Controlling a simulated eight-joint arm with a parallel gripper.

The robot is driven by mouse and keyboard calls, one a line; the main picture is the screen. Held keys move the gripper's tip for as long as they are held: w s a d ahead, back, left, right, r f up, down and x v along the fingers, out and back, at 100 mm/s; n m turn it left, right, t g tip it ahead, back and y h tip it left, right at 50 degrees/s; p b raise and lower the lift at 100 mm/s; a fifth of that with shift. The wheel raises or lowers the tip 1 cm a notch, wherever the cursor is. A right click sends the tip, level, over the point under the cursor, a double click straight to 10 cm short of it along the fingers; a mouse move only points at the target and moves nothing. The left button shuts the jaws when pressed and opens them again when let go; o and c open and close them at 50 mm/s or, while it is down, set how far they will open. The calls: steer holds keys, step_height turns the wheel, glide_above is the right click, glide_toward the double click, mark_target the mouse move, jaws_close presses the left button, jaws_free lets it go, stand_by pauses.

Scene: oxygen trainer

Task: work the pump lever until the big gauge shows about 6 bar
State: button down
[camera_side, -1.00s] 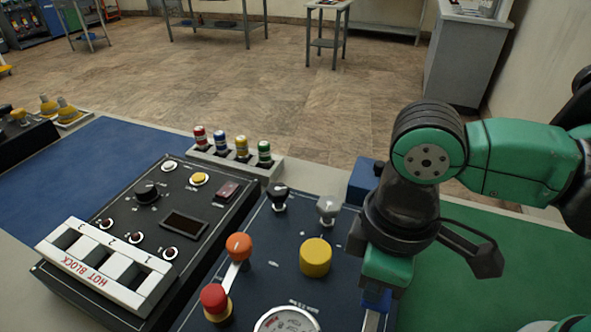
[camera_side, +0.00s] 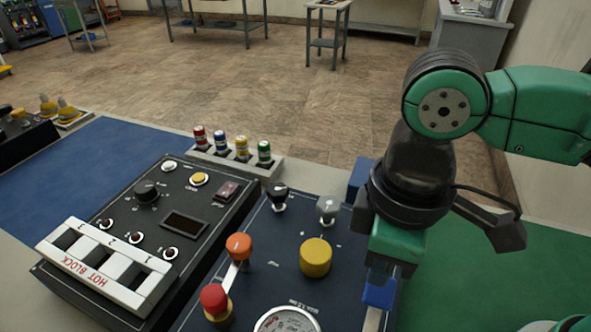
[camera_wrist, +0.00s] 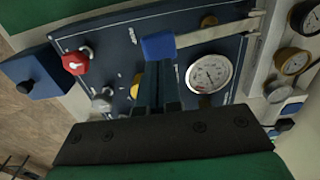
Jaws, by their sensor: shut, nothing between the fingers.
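The pump lever is a pale bar with a blue grip (camera_side: 379,293) at the right edge of the dark panel in the side view. In the wrist view its blue grip (camera_wrist: 158,46) is just beyond my fingertips, and its bar (camera_wrist: 215,32) runs right. My gripper (camera_side: 382,272) is shut and empty, pointing down just above the grip; I cannot tell whether it touches. Its closed fingers show in the wrist view (camera_wrist: 160,68). The big gauge (camera_wrist: 210,72) has a white dial; its reading is too small to tell. In the side view the gauge (camera_side: 287,320) is cut off below.
Left of the lever are a yellow knob (camera_side: 315,257), a grey knob (camera_side: 328,207), an orange knob (camera_side: 238,246) and a red knob (camera_side: 214,299). A hot block unit (camera_side: 185,195) stands farther left. Smaller gauges (camera_wrist: 293,61) show at the wrist view's right. Green mat (camera_side: 480,270) lies right.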

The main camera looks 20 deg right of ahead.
steer(key=shift+r, duration=2.85)
steer(key=w+d+f+m+t, duration=0.3)
steer(key=w+d+m, duration=0.1)
steer(key=d, duration=0.5)
steer(key=w+d+f+m+t, duration=0.3)
steer(key=w+d+m+t, duration=0.1)
steer(key=d, duration=0.5)
steer(key=shift+w+f+m, duration=0.15)
steer(key=shift+m, duration=0.35)
